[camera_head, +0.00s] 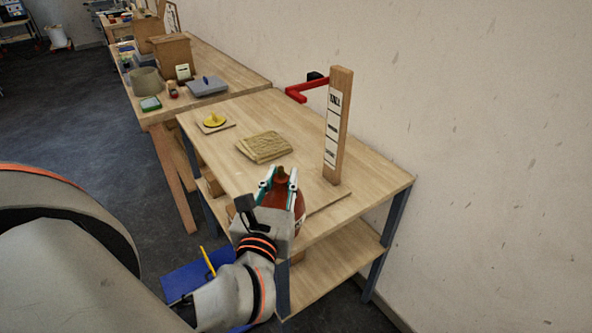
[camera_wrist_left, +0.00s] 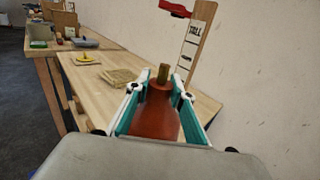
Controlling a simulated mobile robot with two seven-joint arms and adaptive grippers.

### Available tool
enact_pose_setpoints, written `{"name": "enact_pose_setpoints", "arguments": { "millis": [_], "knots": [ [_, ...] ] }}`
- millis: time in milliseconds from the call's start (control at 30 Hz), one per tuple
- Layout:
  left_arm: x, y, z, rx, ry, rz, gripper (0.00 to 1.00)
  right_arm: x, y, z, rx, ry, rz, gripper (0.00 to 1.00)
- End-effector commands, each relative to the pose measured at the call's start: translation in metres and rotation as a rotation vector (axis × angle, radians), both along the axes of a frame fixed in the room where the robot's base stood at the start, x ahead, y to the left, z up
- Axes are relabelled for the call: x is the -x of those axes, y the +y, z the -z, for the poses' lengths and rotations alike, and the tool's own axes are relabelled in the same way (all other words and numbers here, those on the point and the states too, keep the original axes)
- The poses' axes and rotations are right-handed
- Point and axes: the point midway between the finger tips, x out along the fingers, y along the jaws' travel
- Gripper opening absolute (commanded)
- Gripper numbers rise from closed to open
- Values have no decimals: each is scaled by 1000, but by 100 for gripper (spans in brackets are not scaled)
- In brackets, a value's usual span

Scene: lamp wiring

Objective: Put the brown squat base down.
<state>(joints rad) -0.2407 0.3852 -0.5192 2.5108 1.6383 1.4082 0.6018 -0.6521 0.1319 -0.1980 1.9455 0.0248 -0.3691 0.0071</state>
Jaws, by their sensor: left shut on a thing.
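The brown squat base (camera_head: 285,190) is a rounded reddish-brown body with a narrow neck. In the left wrist view the brown base (camera_wrist_left: 155,118) stands upright between the teal finger pads, with a brass-coloured stub on top. My left gripper (camera_head: 278,182) is shut on it at the near edge of the wooden table (camera_head: 370,195). The gripper hides the base's lower part, so I cannot tell whether it touches the tabletop. My right gripper is not in view.
An upright post (camera_head: 338,125) with labels and a red arm (camera_head: 305,88) stands behind. A folded tan cloth-like item (camera_head: 264,147) and a yellow piece (camera_head: 214,119) lie on the table. A thin flat board (camera_head: 328,202) lies right of the gripper. A second table stands beyond.

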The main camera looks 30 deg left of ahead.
Motion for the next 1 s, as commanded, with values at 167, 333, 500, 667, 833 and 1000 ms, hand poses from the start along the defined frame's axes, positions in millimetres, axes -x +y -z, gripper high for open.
{"name": "enact_pose_setpoints", "arguments": {
  "millis": [167, 333, 500, 667, 833, 1000],
  "knots": [
    [-34, 15, -1, -5, -11, -1, 0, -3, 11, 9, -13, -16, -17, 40],
    [-67, 29, -5, -8, -9, 0, 0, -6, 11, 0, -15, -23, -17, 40],
    [-101, 43, -5, -7, -8, -1, 0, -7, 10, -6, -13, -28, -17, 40],
    [-130, 55, -5, -7, -8, 0, 0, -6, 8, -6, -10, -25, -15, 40],
    [-146, 62, -4, -4, -7, 1, 0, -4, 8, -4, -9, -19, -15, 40],
    [-149, 63, 5, -3, -3, 1, 0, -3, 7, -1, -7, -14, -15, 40]
  ]
}}
